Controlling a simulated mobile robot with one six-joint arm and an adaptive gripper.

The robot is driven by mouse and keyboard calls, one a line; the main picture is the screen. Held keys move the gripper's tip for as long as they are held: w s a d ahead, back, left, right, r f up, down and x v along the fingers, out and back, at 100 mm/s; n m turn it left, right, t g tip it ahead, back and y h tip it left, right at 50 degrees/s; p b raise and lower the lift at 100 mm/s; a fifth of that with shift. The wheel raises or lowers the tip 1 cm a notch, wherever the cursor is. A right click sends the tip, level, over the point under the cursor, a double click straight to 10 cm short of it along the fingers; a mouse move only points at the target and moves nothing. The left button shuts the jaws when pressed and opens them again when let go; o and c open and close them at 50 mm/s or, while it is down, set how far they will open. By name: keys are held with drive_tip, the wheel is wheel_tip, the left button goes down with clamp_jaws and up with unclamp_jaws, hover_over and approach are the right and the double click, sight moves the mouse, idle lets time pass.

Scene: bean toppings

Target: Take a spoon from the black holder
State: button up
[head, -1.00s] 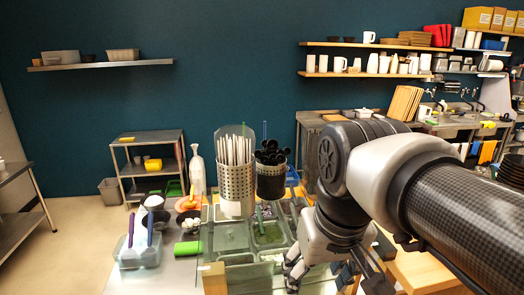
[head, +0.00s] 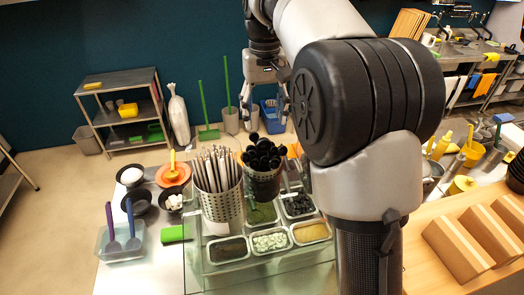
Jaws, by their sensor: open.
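The black holder (head: 264,186) stands on the counter behind the topping trays. Several black spoons (head: 262,152) stick up out of it with their dark ends on top. My gripper (head: 264,112) hangs fingers down, above the black spoons in the picture. Its fingers are apart with nothing between them. I cannot tell its exact distance from the spoons, and no contact shows.
A perforated metal holder (head: 222,205) full of pale utensils stands just left of the black holder. Topping trays (head: 270,242) lie in front. My arm covers the right-centre.

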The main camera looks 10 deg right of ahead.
sight(263, 147)
drive_tip(key=f, duration=1.2)
drive_tip(key=shift+w+b, duration=0.3)
drive_tip(key=shift+w, duration=0.1)
drive_tip(key=shift+c, duration=0.3)
drive_tip(key=c, duration=0.9)
drive_tip(key=shift+o, duration=0.2)
drive_tip(key=shift+r, duration=0.15)
